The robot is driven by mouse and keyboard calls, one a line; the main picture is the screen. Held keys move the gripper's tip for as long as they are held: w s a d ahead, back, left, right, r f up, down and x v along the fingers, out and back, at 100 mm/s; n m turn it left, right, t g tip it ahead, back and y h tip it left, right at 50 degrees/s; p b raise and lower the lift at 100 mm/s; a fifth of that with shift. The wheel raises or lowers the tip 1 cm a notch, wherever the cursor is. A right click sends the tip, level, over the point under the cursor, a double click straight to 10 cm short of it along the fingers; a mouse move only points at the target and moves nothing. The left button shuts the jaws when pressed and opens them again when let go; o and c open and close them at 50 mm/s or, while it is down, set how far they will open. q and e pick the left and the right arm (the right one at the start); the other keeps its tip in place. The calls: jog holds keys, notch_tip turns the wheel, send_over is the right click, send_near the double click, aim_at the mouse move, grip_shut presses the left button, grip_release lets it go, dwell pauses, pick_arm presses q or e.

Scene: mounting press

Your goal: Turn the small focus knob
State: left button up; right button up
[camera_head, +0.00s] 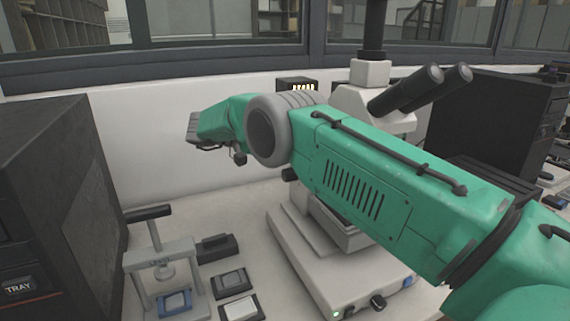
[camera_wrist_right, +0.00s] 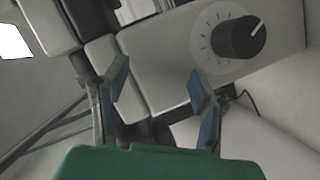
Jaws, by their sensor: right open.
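A white microscope with black eyepieces (camera_head: 420,88) stands on the bench behind my green right arm, which hides much of its body. The right wrist view shows a round black knob (camera_wrist_right: 241,37) with a white pointer line and a ring of tick marks, on a pale panel. I cannot tell whether both are the same knob. My right gripper (camera_wrist_right: 158,88) is open and empty, its blue-padded fingers apart. The knob is beyond and right of the right-hand finger, apart from it. My left gripper is not in view.
The microscope's pale base (camera_head: 335,270) has small front controls. A small press (camera_head: 163,270) stands at the left, with small trays (camera_head: 229,282) beside it. Dark cabinets (camera_head: 60,200) flank the left side; another dark unit (camera_head: 490,125) stands at the right.

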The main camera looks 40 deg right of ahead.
jog(key=shift+a+r, duration=0.1)
jog(key=shift+r, duration=0.4)
jog(key=shift+a+r, duration=0.1)
jog(key=shift+r, duration=0.1)
jog(key=shift+w, duration=0.15)
jog(key=shift+f, duration=0.1)
jog(key=w+a+f+m+t+p, duration=0.2)
jog(key=a+m+t, duration=0.15)
jog(key=a, duration=0.25)
jog(key=m+t, duration=0.2)
jog(key=m, duration=0.3)
send_near(284, 175)
jog(key=shift+n, duration=0.25)
jog(key=p+x, duration=0.2)
jog(key=x, duration=0.9)
jog(key=shift+w+p, duration=0.1)
jog(key=shift+p, duration=0.3)
